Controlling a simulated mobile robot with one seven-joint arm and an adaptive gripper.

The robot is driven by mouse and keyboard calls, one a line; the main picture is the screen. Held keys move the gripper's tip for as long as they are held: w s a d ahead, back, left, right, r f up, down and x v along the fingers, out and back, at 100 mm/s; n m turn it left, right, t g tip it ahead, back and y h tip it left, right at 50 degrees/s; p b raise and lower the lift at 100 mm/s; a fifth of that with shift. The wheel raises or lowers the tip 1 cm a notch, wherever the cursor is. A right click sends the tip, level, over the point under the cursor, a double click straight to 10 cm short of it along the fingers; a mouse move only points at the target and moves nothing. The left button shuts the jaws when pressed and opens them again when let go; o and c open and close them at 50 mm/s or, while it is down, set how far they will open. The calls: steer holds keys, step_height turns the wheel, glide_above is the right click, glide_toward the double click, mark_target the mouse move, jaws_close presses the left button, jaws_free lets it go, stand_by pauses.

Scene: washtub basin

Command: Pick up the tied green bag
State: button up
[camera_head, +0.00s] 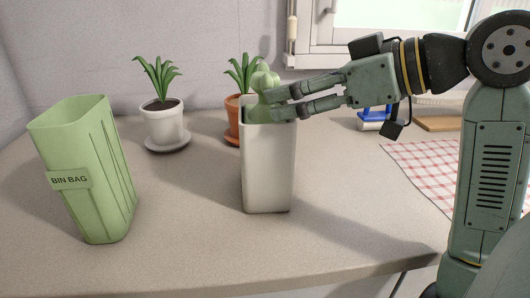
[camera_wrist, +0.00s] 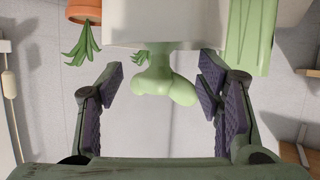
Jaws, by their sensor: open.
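The tied green bag (camera_head: 264,83) sits in a tall white bin (camera_head: 268,175), its knotted top standing above the rim. In the wrist view the knot (camera_wrist: 159,84) shows between my fingers, with the white bin (camera_wrist: 150,30) beyond it. My gripper (camera_head: 283,101) reaches in from the right at rim height, with its fingers at the knot. In the wrist view my gripper (camera_wrist: 160,85) is open, with a gap on each side of the knot. The rest of the bag is hidden inside the bin.
A green bin labelled "BIN BAG" (camera_head: 85,170) stands at the left. A potted plant in a white pot (camera_head: 164,125) and one in a terracotta pot (camera_head: 233,122) stand behind. A checkered cloth (camera_head: 425,165) lies at the right. The counter front is clear.

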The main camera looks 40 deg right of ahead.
mark_target(259, 113)
steer(key=x, duration=0.3)
steer(key=shift+w+f, duration=0.15)
steer(key=shift+w, duration=0.15)
jaws_close()
stand_by(0.5)
stand_by(0.3)
